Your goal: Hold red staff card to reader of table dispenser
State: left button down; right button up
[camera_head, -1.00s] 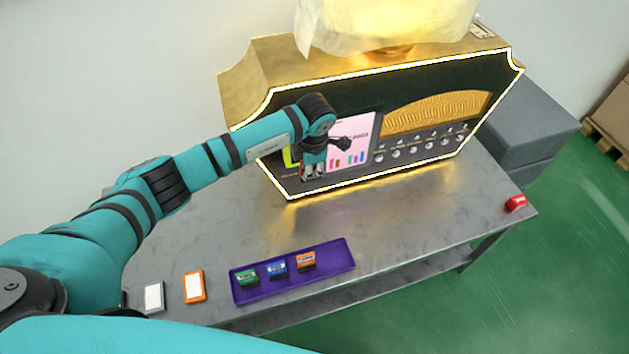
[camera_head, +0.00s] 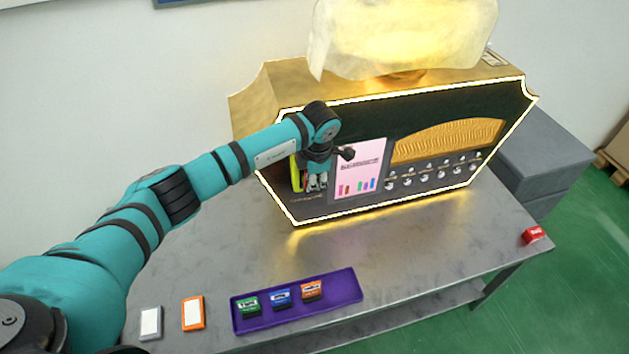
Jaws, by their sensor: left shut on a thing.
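The table dispenser (camera_head: 430,185) is a gold and black machine with a glowing outline, standing at the back of the metal table. A yellow-green strip (camera_head: 295,172) shows on the left of its front, likely part of the reader, mostly covered by my arm. My left gripper (camera_head: 316,184) is at the dispenser's lower left front, just left of the pink screen (camera_head: 360,168). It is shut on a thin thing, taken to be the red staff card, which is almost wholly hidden. I cannot tell whether it touches the reader. My right gripper is not in view.
A grey-framed card (camera_head: 151,323) and an orange-framed card (camera_head: 193,314) lie at the front left. A purple tray (camera_head: 340,295) holds green, blue and orange small boxes. The middle of the table (camera_head: 400,245) is clear.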

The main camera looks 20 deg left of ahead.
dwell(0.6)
pick_arm(q)
jog(key=shift+w+a+b, duration=0.1)
jog(key=shift+w+b, duration=0.05)
jog(key=shift+b, duration=0.2)
dwell(0.4)
jog(key=shift+r, duration=0.1)
dwell(0.6)
jog(key=shift+s+d+r+p, duration=0.1)
jog(key=shift+s+d+p, duration=0.2)
jog(key=shift+s+p, duration=0.15)
jog(key=s+d+p, duration=0.3)
jog(key=s+d, duration=0.2)
jog(key=s, duration=0.3)
jog(key=shift+s+d+f+p, duration=0.2)
jog(key=shift+d+p, duration=0.1)
jog(key=shift+p, duration=0.1)
dwell(0.8)
